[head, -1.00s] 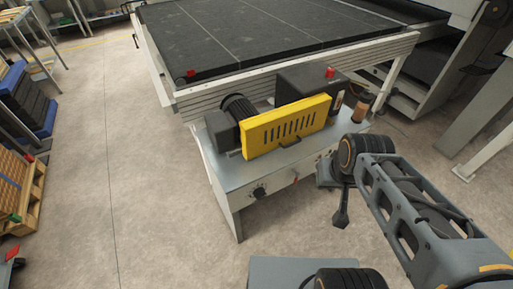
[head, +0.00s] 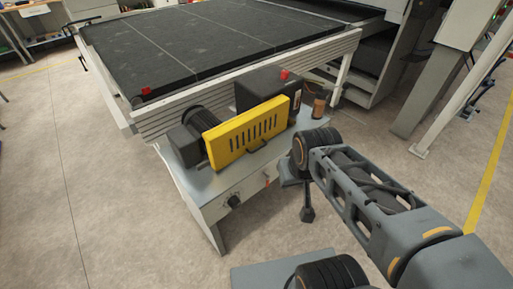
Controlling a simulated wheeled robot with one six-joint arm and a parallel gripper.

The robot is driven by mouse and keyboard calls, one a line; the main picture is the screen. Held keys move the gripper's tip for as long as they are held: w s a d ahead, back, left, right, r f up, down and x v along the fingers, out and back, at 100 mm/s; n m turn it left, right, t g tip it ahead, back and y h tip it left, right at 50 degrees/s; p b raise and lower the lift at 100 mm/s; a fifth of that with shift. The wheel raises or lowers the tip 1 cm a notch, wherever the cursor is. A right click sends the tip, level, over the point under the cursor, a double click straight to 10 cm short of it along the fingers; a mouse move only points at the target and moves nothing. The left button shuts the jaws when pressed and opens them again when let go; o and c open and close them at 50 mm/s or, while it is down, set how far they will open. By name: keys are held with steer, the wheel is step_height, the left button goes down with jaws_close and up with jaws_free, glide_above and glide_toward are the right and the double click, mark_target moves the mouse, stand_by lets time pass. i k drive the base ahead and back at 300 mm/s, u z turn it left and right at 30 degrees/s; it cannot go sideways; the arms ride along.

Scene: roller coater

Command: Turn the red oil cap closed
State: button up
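A small red cap (head: 284,74) sits on top of the dark grey gearbox housing (head: 262,90), behind the yellow slotted guard (head: 247,132). It is small in the head view, and how far it is turned cannot be made out. My gripper (head: 307,214) hangs at the end of my arm, low and to the right of the machine's bench, well apart from the cap. It is small and dark, and its fingers cannot be told apart. Nothing is seen held in it.
A black motor (head: 190,132) stands left of the guard, and an amber-brown cylinder (head: 319,105) stands to the right. A black conveyor bed (head: 215,45) lies behind. Another red part (head: 146,91) is at its corner. The floor (head: 120,205) at left is clear.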

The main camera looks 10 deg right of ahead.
mark_target(284, 74)
steer(key=z, duration=0.6)
steer(key=i, duration=1.4)
steer(key=u, duration=0.85)
